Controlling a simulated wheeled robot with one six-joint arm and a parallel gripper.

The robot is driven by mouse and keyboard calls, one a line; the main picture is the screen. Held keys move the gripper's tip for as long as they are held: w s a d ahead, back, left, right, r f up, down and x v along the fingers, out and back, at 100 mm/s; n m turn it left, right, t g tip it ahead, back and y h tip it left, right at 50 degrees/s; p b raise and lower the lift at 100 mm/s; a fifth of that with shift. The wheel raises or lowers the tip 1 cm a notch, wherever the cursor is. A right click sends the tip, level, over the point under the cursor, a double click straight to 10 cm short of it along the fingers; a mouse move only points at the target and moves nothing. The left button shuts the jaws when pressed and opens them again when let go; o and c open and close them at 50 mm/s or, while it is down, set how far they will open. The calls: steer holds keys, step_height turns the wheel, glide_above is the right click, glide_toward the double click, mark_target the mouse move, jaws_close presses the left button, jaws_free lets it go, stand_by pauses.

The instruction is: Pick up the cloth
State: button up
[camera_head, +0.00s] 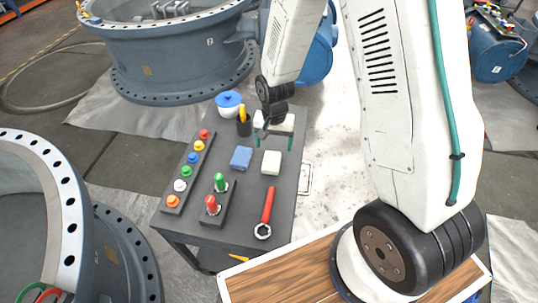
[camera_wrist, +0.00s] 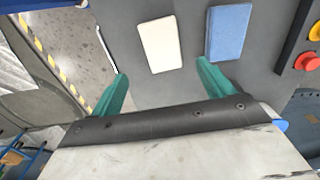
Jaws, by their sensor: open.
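Two small folded-looking pads lie flat on the dark cart top, one cream (camera_head: 271,162) and one blue (camera_head: 241,157). I cannot tell for sure which is the cloth. In the wrist view the cream pad (camera_wrist: 160,46) lies ahead of the gap between my fingers, and the blue pad (camera_wrist: 228,32) lies to its right, past the right finger. My gripper (camera_head: 274,143) has teal fingers spread apart with nothing between them. It is above the cart, just behind the cream pad in the head view; its fingers also show in the wrist view (camera_wrist: 162,72).
Large valve rings stand around.

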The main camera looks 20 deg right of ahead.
mark_target(272, 160)
steer(key=shift+a+f, duration=0.3)
steer(key=shift+a, duration=0.05)
steer(key=shift+s+f, duration=0.15)
steer(key=shift+f, duration=3.45)
steer(key=c, duration=1.1)
